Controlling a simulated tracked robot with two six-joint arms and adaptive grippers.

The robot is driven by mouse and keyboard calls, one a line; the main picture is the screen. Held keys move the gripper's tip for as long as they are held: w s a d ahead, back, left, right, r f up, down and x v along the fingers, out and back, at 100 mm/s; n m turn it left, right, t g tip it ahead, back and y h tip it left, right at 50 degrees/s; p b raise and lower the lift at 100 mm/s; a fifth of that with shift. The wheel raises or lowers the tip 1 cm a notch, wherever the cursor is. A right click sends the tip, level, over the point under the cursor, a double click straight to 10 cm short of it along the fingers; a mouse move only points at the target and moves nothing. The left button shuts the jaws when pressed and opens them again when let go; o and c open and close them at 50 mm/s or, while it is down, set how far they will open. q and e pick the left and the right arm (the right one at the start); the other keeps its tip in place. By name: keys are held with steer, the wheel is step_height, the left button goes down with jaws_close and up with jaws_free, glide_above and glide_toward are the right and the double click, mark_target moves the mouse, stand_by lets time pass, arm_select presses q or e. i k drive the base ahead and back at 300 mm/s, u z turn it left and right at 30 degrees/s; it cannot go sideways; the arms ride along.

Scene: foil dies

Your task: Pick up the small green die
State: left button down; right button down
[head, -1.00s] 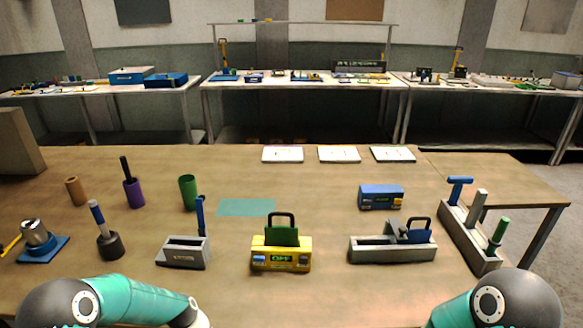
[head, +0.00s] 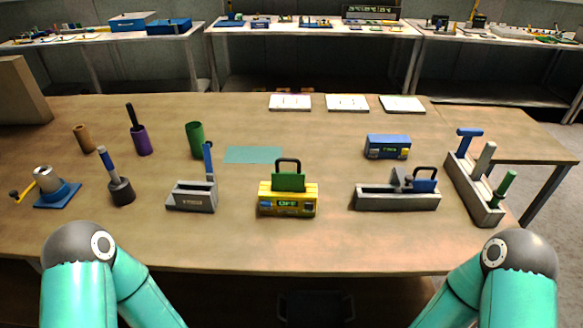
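Two green items could be the small green die, and I cannot tell which it is. A green block with a dark loop handle (head: 289,181) sits upright in the top of a yellow box (head: 275,198) at the middle of the table. A green-handled tool (head: 506,186) stands tilted in the near end of the long grey rack (head: 462,184) at the right. The lower end of each is hidden by its holder. Only the upper parts of my two arms show at the bottom corners; neither gripper is in view.
A grey tray (head: 372,200) holding a blue handled block (head: 426,184) is right of the yellow box; a grey box (head: 178,197) is left. A blue box (head: 387,147) and white cards (head: 347,103) lie behind. The table's front strip (head: 330,245) is clear.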

mark_target(282, 181)
steer(key=u, duration=0.05)
steer(key=k, duration=1)
steer(key=u, duration=1.25)
steer(key=i, duration=0.8)
steer(key=z, duration=0.8)
